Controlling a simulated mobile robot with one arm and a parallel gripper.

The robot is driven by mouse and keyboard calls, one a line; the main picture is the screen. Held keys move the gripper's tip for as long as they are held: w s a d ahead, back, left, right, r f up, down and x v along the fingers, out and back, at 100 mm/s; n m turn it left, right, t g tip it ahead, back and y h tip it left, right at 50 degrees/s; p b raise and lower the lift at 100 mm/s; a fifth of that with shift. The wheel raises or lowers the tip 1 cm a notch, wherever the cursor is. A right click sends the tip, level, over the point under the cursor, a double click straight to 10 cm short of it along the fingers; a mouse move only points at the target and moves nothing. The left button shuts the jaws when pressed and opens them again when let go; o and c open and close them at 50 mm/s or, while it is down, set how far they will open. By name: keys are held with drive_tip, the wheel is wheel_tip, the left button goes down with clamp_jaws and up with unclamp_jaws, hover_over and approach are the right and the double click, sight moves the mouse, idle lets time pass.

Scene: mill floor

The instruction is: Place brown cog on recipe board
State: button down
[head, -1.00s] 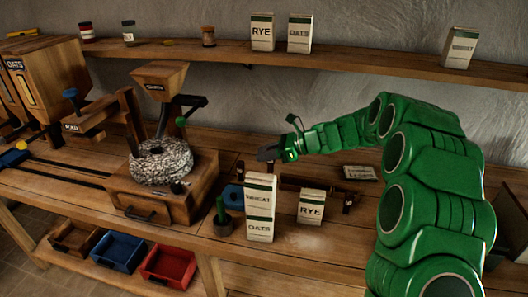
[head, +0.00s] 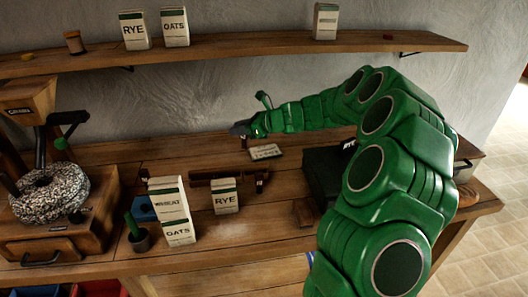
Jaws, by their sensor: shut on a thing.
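My gripper (head: 240,129) is at the end of my green arm, above the back of the bench near the wall. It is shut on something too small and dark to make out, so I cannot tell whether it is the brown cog. I cannot pick out a brown cog elsewhere. A pale card with writing (head: 265,152) lies on the bench just right of and below my gripper in the picture. A low dark wooden bar (head: 200,175) lies in front of it, partly behind the bags. I cannot tell which of these is the recipe board.
A WHEAT and OATS stack (head: 173,211) and a RYE bag (head: 225,197) stand on the bench. A green-handled pot (head: 140,240) and the grinder (head: 50,200) are left. A black box (head: 322,172) is partly behind my arm. The shelf (head: 260,50) holds more bags.

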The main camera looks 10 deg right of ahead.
drive_tip(key=d+m+t+h, duration=0.2)
drive_tip(key=d+m, duration=0.1)
drive_tip(key=d, duration=0.6)
hover_over(262, 149)
wheel_tip(262, 149, down, 9)
drive_tip(key=shift+s+f+t, duration=0.15)
drive_tip(key=shift+s+t, duration=0.15)
drive_tip(key=shift+w+f, duration=0.1)
drive_tip(key=shift+w+f, duration=0.1)
drive_tip(key=shift+f, duration=1.55)
drive_tip(key=shift+f, duration=0.1)
drive_tip(key=c, duration=0.8)
unclamp_jaws()
drive_tip(key=shift+c, duration=0.2)
